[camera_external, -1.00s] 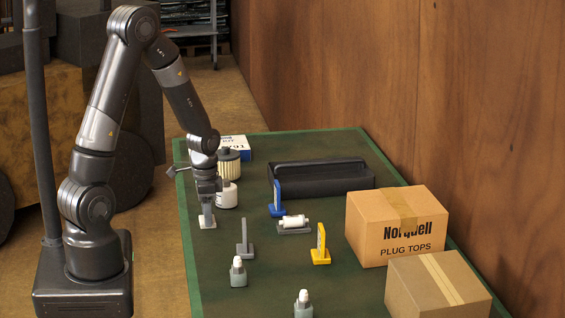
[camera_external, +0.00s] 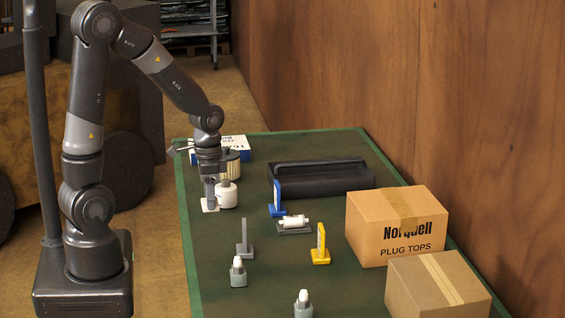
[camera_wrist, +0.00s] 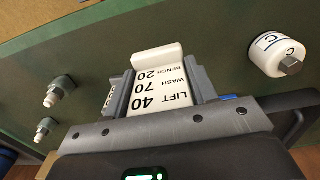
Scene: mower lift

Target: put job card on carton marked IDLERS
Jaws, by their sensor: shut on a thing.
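The job card, a white card with a rolled or thick white end (camera_wrist: 158,56), reads LIFT 40, WASH 70, BENCH 20 in the wrist view. My gripper (camera_external: 210,190) is shut on it, one grey finger on each side. In the external view the white foot of the card (camera_external: 210,205) shows under the fingers, near the table's left edge; the gap below it is hard to judge. A carton (camera_external: 399,226) at right reads Norquell PLUG TOPS. A second carton (camera_external: 437,288) stands in front of it, with no marking visible. I see no IDLERS marking.
A white canister (camera_external: 227,195) is close right of my gripper, with a pleated filter (camera_external: 230,168) behind.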

